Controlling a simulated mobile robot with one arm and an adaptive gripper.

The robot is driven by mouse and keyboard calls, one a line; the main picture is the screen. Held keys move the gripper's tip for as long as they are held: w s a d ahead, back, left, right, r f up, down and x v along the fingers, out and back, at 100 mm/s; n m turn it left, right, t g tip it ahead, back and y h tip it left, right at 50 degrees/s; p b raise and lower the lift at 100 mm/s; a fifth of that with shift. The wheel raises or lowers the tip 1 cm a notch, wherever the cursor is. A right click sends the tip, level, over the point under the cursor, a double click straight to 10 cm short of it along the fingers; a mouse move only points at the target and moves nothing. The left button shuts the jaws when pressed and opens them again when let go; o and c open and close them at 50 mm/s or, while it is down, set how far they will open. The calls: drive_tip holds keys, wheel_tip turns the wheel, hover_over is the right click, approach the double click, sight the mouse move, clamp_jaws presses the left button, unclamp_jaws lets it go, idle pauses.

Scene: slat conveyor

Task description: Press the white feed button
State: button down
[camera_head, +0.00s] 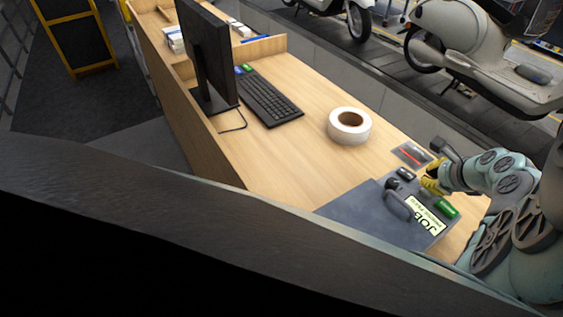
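I cannot pick out a white feed button in the head view. My gripper (433,182) is at the right end of the desk, low over or beside a group of small items; its fingers are small and partly hidden, so I cannot tell whether they are open or shut. Just left of it is a small black item (406,174). Further left is a dark rounded device (392,184) on a grey mat (352,212). A green item (447,208) lies in front of the gripper. Parts of the desk behind my arm are hidden.
The wooden desk (290,165) holds a white roll (336,127), a keyboard (268,99) and a monitor (207,55). A small tray with a red item (411,154) and a "JOB" label (425,219) are near my gripper. A pale scooter (485,50) stands behind. The desk's middle is clear.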

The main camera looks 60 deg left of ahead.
drive_tip(key=shift+f, duration=0.5)
idle(0.4)
drive_tip(key=shift+r, duration=0.15)
drive_tip(key=shift+r+p, duration=0.75)
drive_tip(key=shift+p, duration=0.1)
drive_tip(key=shift+r, duration=0.1)
wheel_tip(320, 180, up, 5)
drive_tip(key=p, duration=0.5)
idle(0.7)
